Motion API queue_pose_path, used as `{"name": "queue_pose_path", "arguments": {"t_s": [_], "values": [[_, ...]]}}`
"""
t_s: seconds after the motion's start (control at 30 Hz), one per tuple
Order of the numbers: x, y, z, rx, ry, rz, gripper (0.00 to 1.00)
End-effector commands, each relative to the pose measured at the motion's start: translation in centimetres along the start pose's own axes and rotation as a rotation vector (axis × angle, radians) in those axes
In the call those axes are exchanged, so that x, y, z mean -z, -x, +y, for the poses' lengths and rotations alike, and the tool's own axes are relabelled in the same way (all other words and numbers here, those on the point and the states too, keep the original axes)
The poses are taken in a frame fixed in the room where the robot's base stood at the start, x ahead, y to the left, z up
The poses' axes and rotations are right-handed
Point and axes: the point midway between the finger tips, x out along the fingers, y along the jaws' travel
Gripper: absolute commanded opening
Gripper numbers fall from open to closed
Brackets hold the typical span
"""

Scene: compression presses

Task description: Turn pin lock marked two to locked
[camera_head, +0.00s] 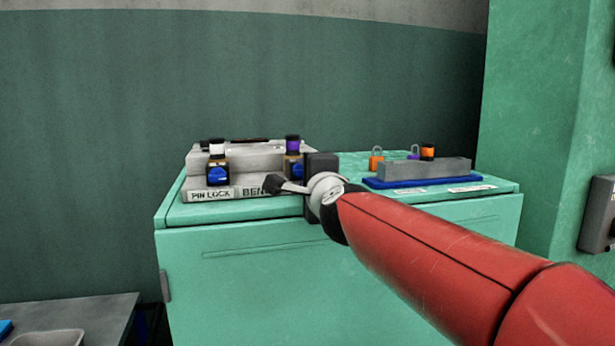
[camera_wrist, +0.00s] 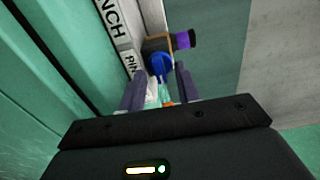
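The grey pin lock bench (camera_head: 235,193) stands on the left of a green cabinet top. It carries two pin locks with blue knobs: a left one with a black and pale yellow top (camera_head: 217,165), and a right one with a purple top (camera_head: 292,146). I cannot read a number on either. My gripper (camera_wrist: 158,75) is at the right lock, its body partly covering that lock in the head view. In the wrist view its fingers are apart, with the blue knob (camera_wrist: 159,64) between or just beyond their tips. Contact cannot be told.
On the cabinet's right is a blue tray (camera_head: 395,184) with a grey block (camera_head: 425,169). Orange (camera_head: 376,158) and purple padlocks and an orange-topped pin stand behind the block. A green wall or column rises at the right. A low grey table (camera_head: 100,315) is at lower left.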

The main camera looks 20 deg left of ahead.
Motion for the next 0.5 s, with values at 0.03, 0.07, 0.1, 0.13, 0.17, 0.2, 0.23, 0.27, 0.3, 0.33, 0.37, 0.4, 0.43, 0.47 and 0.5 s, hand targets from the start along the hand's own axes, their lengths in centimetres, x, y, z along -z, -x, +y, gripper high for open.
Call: {"name": "queue_pose_path", "arguments": {"t_s": [0.03, 0.07, 0.1, 0.13, 0.17, 0.2, 0.23, 0.27, 0.3, 0.33, 0.37, 0.4, 0.43, 0.47, 0.5], "values": [[0.0, 0.0, 0.0, 0.0, 0.0, 0.0, 0.33], [0.0, 0.1, 0.0, 0.001, 0.0, 0.0, 0.33], [0.0, 0.2, 0.0, 0.001, 0.001, 0.0, 0.33], [0.0, 0.4, 0.0, 0.001, 0.001, 0.0, 0.33], [0.0, 0.7, 0.0, 0.002, 0.001, 0.0, 0.33], [0.0, 1.1, 0.0, 0.002, 0.001, 0.0, 0.33], [0.0, 1.6, 0.0, 0.003, 0.002, 0.0, 0.33], [0.0, 2.1, 0.0, 0.003, 0.002, 0.0, 0.33], [0.0, 2.8, 0.0, 0.002, 0.002, 0.0, 0.33], [0.0, 3.3, 0.0, 0.003, 0.003, 0.0, 0.33], [0.0, 3.9, 0.0, 0.002, 0.002, 0.0, 0.33], [0.0, 4.6, 0.0, 0.003, 0.002, 0.0, 0.33], [0.0, 5.1, 0.1, 0.002, 0.002, 0.0, 0.33], [0.0, 5.6, 0.0, 0.003, 0.001, 0.001, 0.33], [0.0, 6.1, 0.0, 0.002, 0.001, 0.001, 0.33]]}}
